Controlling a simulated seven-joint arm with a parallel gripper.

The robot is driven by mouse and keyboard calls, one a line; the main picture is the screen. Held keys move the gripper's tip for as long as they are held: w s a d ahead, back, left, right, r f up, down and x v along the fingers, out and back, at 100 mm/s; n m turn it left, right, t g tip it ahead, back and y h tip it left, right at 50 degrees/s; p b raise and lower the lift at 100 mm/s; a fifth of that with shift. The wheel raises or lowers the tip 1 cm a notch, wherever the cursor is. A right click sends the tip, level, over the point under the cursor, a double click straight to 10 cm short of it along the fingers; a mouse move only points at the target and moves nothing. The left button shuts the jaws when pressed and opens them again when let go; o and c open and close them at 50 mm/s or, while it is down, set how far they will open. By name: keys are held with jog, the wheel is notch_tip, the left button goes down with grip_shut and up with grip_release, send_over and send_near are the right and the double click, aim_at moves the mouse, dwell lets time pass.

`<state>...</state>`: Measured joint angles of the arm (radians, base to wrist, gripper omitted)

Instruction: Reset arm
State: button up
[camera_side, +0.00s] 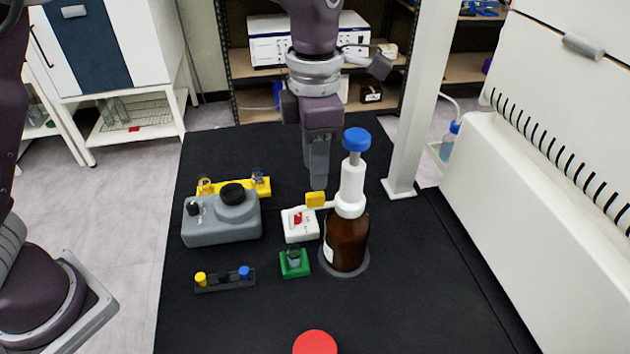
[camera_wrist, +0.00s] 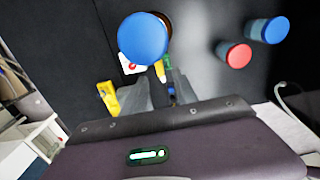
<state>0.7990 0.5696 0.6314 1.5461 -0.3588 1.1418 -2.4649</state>
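My gripper (camera_side: 318,185) points down above the black table, behind and slightly left of the brown bottle (camera_side: 347,240). In the wrist view my gripper (camera_wrist: 163,88) has its two grey fingers apart, with nothing held between them. The bottle stands upright and carries a white dispenser pump (camera_side: 351,187) with a blue top (camera_side: 356,139). This blue top (camera_wrist: 142,38) looms large in the wrist view and hides part of the table. The fingers look apart from the bottle.
A grey device (camera_side: 221,222), yellow rack (camera_side: 262,187), white device (camera_side: 300,225), green holder (camera_side: 294,264) and black rack (camera_side: 225,282) stand left of the bottle. A red cap (camera_side: 315,342) is at the front. A white post (camera_side: 413,100) and large white machine (camera_side: 545,190) border the right.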

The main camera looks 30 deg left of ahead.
jog(key=shift+r, duration=0.6)
jog(key=shift+a+r, duration=0.15)
jog(key=shift+a, duration=0.05)
jog(key=s+a+r+m+t+h, duration=0.2)
jog(key=s+a+r+m, duration=0.7)
jog(key=s+a+m, duration=0.4)
jog(key=s+a+f+m+t+y, duration=0.2)
jog(key=s+a+m+t, duration=0.1)
jog(key=s+m, duration=0.7)
jog(key=m, duration=0.4)
jog(key=shift+f+t, duration=0.2)
jog(key=shift+t, duration=0.1)
